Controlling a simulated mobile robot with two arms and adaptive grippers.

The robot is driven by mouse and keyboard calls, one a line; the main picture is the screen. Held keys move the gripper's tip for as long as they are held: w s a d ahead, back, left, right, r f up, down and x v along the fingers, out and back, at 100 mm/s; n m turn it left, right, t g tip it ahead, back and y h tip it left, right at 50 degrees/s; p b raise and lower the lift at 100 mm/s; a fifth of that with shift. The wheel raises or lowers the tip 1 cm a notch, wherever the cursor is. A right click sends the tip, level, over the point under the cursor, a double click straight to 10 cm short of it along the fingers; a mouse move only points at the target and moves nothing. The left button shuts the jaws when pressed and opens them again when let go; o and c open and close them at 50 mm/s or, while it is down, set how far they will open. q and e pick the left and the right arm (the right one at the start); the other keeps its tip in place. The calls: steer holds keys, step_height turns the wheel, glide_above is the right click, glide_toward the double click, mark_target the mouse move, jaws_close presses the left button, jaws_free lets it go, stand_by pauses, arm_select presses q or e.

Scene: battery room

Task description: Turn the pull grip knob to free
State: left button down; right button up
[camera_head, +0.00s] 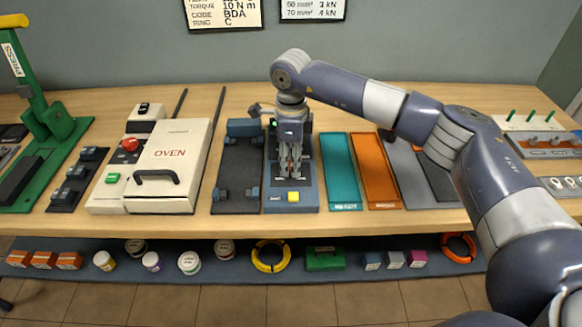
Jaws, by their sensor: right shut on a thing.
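A blue-grey bench device (306,198) with a yellow button (293,197) on its front stands mid-bench. My left gripper is not in the view.
A dark fixture (240,172) with blue blocks stands directly left of the device, then a white oven (168,160). A teal tray (341,172) and an orange tray (375,170) lie to the right. A lower shelf (215,281) holds rings, tubs and small boxes.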

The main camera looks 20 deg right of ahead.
mark_target(291, 164)
steer(key=shift+n+b, duration=1.15)
steer(key=shift+n, duration=0.95)
steer(key=o, duration=1.1)
step_height(291, 164, up, 12)
